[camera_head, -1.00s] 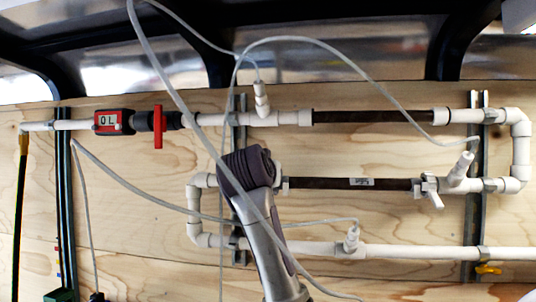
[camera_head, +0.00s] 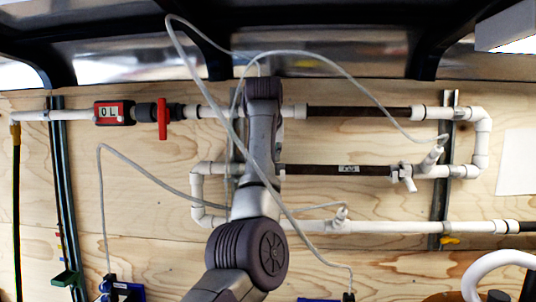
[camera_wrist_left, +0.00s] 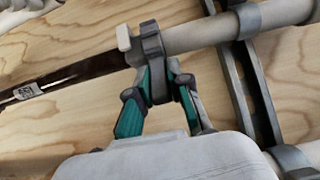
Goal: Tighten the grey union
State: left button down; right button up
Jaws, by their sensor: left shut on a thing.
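In the left wrist view, my left gripper (camera_wrist_left: 157,94) is shut on the grey union (camera_wrist_left: 152,50), with its teal-padded fingers on either side of the ring. The union sits between a dark filter tube (camera_wrist_left: 75,70) with a small label and a white pipe (camera_wrist_left: 205,30). In the head view, my left arm rises across the middle and hides the gripper. The lower dark filter (camera_head: 320,170) shows to the right of the arm, and most of the union is hidden behind the arm. My right gripper is not in view.
A red-handled valve (camera_head: 163,118) and digital meter (camera_head: 114,112) are at the upper left. Metal struts (camera_head: 439,205) hold the pipes to the plywood wall (camera_head: 400,270). A white valve (camera_head: 404,176) is at right.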

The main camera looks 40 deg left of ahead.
pick_arm(q)
jog(key=shift+w+g, duration=0.15)
jog(key=shift+g, duration=0.25)
dwell(0.3)
jog(key=c, duration=1.1)
grip_release()
jog(key=shift+a, duration=0.1)
jog(key=shift+w, duration=0.1)
jog(key=v, duration=1.2)
jog(key=shift+a, duration=0.2)
